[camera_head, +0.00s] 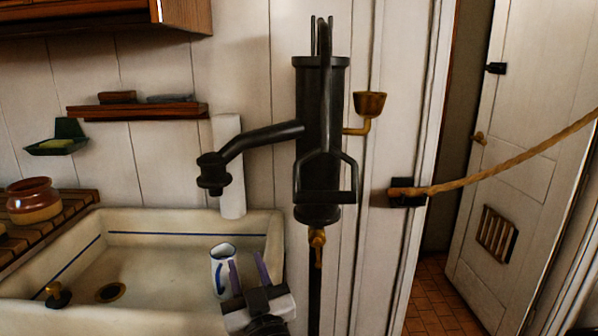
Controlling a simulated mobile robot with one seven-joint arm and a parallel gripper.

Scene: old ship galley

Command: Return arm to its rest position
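My gripper (246,265) is at the bottom centre, over the right part of the sink, its fingers pointing up in the picture. The two fingers are apart, and I see nothing held between them. A white enamel mug (221,262) with a dark blue rim stands just left of the fingers, partly hidden by the left one. I cannot tell whether they touch. Most of my arm is out of the picture.
The pale sink (160,222) has a drain and a brass plug (57,294). A black hand pump (320,130) with a spout stands above right. A brown jar (33,200) sits on a slatted board at left. A rope (500,164) spans the doorway.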

